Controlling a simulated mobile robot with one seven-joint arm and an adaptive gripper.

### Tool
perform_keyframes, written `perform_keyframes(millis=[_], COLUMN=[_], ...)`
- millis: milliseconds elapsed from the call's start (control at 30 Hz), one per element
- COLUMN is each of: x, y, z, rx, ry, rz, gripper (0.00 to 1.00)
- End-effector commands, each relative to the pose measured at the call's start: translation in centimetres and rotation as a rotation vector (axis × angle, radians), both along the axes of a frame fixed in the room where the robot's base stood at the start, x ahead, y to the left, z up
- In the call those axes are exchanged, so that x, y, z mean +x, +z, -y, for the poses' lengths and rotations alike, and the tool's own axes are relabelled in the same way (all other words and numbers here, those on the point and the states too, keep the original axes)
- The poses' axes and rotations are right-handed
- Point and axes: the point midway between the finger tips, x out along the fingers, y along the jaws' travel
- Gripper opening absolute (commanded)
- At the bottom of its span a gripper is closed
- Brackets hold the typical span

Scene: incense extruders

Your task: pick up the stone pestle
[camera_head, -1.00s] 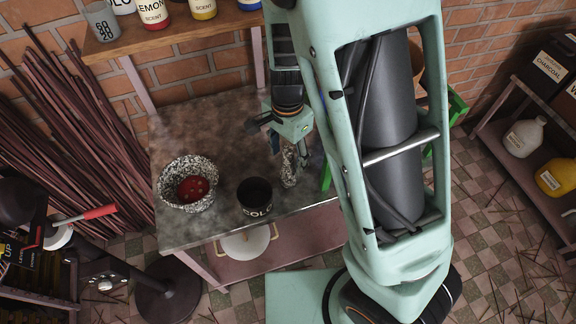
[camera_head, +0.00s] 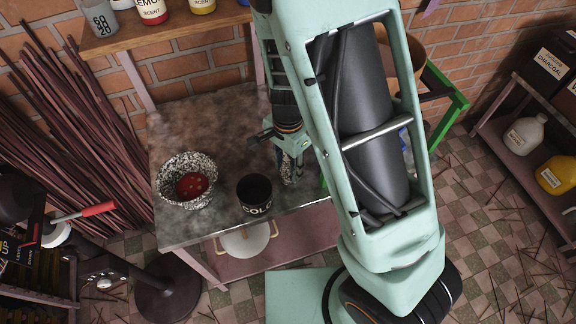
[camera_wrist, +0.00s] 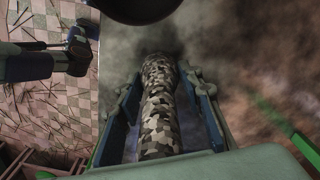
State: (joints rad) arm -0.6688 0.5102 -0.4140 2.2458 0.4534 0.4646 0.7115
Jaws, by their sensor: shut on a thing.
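The stone pestle (camera_wrist: 158,105) is a speckled black, grey and white rod. In the wrist view it lies lengthwise between the two fingers of my gripper (camera_wrist: 165,95), which is shut on it. In the head view the pestle (camera_head: 287,168) shows as a small speckled upright piece below my gripper (camera_head: 292,150), at the right part of the grey table. My arm hides part of the gripper there. I cannot tell whether the pestle's lower end touches the table.
A speckled mortar (camera_head: 172,190) with red contents stands on the table (camera_head: 200,125), left of a black cup (camera_head: 254,192). The cup is close to the left of the pestle. A shelf with bottles (camera_head: 201,6) hangs above the back. A green frame (camera_head: 450,105) stands at right.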

Motion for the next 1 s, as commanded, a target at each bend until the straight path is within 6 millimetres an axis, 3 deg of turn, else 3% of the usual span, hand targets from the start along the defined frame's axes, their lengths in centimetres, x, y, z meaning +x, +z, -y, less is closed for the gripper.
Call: perform_keyframes(millis=[467, 667, 1000], x=[0.1, 0.0, -4.1], y=[0.8, 3.8, 9.8], z=[0.0, 0.1, 3.9], rx=[0.001, 0.002, 0.004], ry=[0.0, 0.002, -0.001], rz=[0.002, 0.005, 0.003], gripper=[0.1, 0.1, 0.1])
